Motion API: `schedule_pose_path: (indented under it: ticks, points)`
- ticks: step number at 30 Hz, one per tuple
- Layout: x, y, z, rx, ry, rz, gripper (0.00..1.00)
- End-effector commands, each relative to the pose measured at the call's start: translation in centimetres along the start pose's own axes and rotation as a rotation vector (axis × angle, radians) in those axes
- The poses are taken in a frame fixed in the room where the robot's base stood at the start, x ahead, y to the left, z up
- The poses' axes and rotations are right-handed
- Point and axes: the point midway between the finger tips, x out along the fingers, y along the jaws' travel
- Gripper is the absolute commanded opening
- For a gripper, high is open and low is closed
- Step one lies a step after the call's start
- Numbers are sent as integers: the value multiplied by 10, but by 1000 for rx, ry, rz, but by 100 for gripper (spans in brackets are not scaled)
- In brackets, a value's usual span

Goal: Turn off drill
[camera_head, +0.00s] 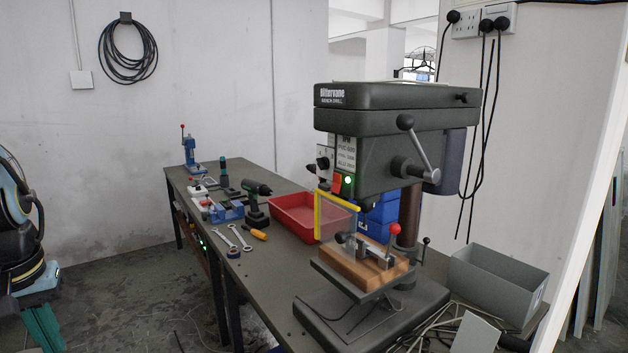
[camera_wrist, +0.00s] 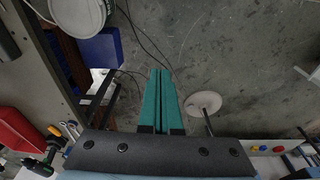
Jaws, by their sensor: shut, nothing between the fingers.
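The dark green bench drill (camera_head: 395,150) stands on the near right part of the workbench. On its front left face is a red switch (camera_head: 337,184) beside a lit green light (camera_head: 348,180). A yellow-edged clear guard (camera_head: 338,215) hangs below them. My gripper (camera_head: 42,330) is at the lower left edge of the head view, off the bench and well apart from the drill. Its teal fingers also show in the wrist view (camera_wrist: 160,75), pressed together, empty and above the floor. The drill's switch cannot be made out in the wrist view.
The workbench (camera_head: 275,250) holds a red tray (camera_head: 300,213), a cordless drill (camera_head: 256,205), wrenches (camera_head: 240,238) and a blue press (camera_head: 190,150). A vise with a wooden block (camera_head: 362,264) sits under the bench drill. A grey bin (camera_head: 497,280) stands at right. Floor between my arm and the bench is clear.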

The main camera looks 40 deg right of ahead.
Motion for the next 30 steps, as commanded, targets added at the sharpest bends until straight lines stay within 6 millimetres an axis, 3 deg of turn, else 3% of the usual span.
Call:
schedule_pose_path:
  ticks: [5, 8, 11, 15, 21, 25, 30]
  points:
    - [-2, 11, -11, -67, 13, 17, 0]
    - [-10, 38, -32, -222, 31, 62, 0]
    - [-28, 85, -58, -459, 32, 149, 0]
    - [-69, 172, -83, -833, -48, 317, 0]
    - [-148, 294, -78, -1269, -330, 506, 0]
    - [-194, 347, -60, -1441, -530, 544, 0]
    - [-230, 379, -43, -1550, -687, 540, 0]
